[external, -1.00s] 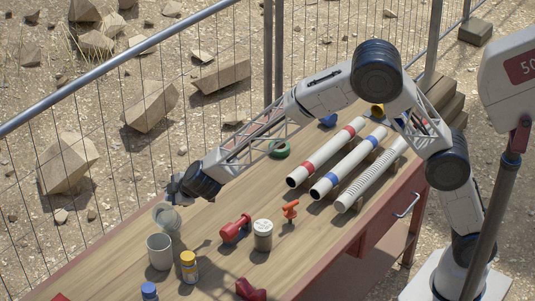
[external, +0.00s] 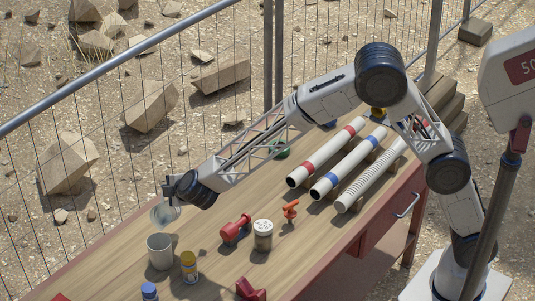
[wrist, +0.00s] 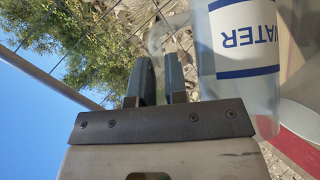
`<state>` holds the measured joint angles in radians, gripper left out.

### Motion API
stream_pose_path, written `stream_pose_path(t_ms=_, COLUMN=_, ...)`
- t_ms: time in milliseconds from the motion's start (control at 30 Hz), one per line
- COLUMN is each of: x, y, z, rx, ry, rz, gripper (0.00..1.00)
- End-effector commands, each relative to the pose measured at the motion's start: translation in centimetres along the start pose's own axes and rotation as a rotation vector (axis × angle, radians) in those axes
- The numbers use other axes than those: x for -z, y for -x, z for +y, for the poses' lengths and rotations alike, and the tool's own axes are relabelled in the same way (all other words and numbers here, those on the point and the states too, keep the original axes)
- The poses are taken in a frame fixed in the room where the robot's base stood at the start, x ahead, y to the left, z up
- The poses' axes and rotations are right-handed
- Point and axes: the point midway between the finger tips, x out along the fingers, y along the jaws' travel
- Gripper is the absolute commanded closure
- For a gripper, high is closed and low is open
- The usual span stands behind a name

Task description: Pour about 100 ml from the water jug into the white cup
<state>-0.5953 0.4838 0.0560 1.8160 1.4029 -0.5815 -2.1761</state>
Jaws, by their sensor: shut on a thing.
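The clear water jug (external: 163,216) hangs tilted in my gripper (external: 170,192), just above the white cup (external: 160,252) at the near left of the bench. In the wrist view the jug (wrist: 262,92) stands to the right of my fingers (wrist: 163,80), its blue-edged WATER label upside down. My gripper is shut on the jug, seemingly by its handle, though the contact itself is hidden. The white cup stands upright on the bench. I cannot make out the water level, a stream, or how much is in the cup.
A yellow-capped jar (external: 189,267) stands just right of the cup, and a blue-capped bottle (external: 150,291) in front. A grey lidded jar (external: 263,236) and a red object (external: 236,230) lie further right. Several pipes (external: 348,168) rest at the back right. A wire fence runs behind the bench.

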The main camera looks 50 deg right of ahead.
Motion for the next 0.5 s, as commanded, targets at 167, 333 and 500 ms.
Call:
stream_pose_path(t_ms=167, x=0.28, y=0.29, z=0.17, rx=-0.019, ry=0.016, rz=-0.004, gripper=1.00)
stream_pose_path(t_ms=333, x=0.53, y=0.57, z=0.31, rx=-0.038, ry=0.036, rz=-0.009, gripper=1.00)
stream_pose_path(t_ms=500, x=0.75, y=0.83, z=0.45, rx=-0.059, ry=0.058, rz=-0.015, gripper=1.00)
